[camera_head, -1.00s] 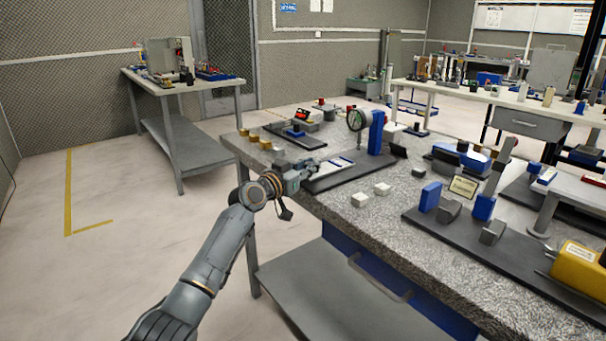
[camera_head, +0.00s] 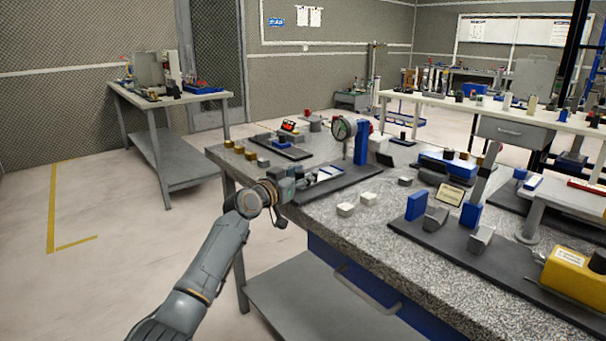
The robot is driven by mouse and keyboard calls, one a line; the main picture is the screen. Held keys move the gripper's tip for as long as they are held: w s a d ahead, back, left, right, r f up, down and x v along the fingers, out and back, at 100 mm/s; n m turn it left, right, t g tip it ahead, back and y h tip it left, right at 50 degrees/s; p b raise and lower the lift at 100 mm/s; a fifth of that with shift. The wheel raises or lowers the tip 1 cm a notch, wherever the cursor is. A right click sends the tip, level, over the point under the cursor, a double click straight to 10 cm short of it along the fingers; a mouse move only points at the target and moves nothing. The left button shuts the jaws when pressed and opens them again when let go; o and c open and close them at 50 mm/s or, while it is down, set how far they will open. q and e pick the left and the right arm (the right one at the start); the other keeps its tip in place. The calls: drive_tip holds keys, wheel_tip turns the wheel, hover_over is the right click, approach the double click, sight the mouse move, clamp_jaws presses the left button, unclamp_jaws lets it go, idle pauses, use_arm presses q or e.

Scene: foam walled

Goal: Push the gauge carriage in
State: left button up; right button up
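The dial gauge (camera_head: 343,129) stands with its blue post (camera_head: 361,142) on a dark base plate (camera_head: 345,184) near the left end of the granite table. The gauge carriage (camera_head: 328,172), pale with blue, lies on this plate, left of and below the dial. My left gripper (camera_head: 297,178) is low at the plate's left end, close against the carriage's outer end. Its fingers are small and partly hidden by the wrist, so I cannot tell whether they are open or whether they touch. My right gripper is not in view.
Two white blocks (camera_head: 357,204) sit in front of the plate. Brass pieces (camera_head: 250,156) and another dark fixture (camera_head: 282,147) stand behind my gripper. A larger fixture with blue blocks (camera_head: 417,205) is to the right. Floor left of the table is clear.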

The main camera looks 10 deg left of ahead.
use_arm(q)
drive_tip(key=shift+a, duration=0.1)
drive_tip(key=shift+s+a, duration=0.2)
drive_tip(key=shift+s, duration=0.2)
drive_tip(key=v, duration=1.1)
drive_tip(key=shift+s+r, duration=0.1)
